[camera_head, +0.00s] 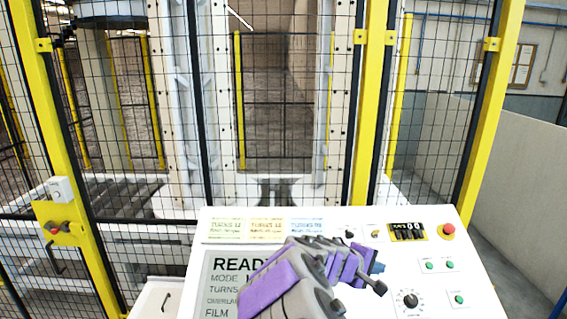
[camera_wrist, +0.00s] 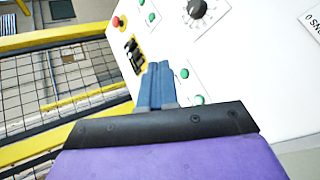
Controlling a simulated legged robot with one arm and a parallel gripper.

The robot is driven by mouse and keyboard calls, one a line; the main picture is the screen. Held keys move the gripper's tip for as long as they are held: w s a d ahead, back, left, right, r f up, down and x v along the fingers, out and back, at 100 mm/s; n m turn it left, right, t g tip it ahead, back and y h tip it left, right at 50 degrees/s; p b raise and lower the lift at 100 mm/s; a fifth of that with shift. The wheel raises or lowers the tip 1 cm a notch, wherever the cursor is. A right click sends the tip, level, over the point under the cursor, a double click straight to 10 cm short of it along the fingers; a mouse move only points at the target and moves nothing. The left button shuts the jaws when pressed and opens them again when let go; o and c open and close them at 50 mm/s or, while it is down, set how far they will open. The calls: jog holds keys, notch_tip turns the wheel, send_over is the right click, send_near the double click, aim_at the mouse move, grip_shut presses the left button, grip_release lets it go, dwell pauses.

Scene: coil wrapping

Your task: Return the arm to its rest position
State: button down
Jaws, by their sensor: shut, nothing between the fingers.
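My arm, purple and grey, reaches up from the bottom of the head view over the white control panel (camera_head: 395,217). My gripper (camera_head: 377,268) is over the panel's middle right, left of the green buttons. In the wrist view my gripper (camera_wrist: 158,68) shows as two blue fingers lying together, shut, with nothing between them. The fingers point toward the panel (camera_wrist: 240,55). Whether they touch it I cannot tell. My arm hides part of the panel's screen (camera_head: 222,268), which reads READY at the top.
A grey wall (camera_head: 430,150) is at right.

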jog(key=s+d+f+m+g+y+b, duration=0.2)
jog(key=s+m+g, duration=0.15)
jog(key=s, duration=0.75)
jog(key=s+d+f+m+g+y+b, duration=0.15)
jog(key=s+m, duration=0.25)
jog(key=s, duration=0.6)
jog(key=s+a+f+g+y+b, duration=0.1)
jog(key=s+a+f+y+b, duration=0.1)
jog(key=s+a, duration=0.4)
jog(key=s+a+f+g+y+b, duration=0.1)
jog(key=s+a+f+y, duration=0.3)
jog(key=s, duration=1)
jog(key=a+f+m+b, duration=0.1)
jog(key=a, duration=0.2)
jog(key=shift+s+a+f+g+y, duration=0.2)
jog(key=shift+s+f+g+y, duration=0.05)
jog(key=shift+g+y, duration=0.15)
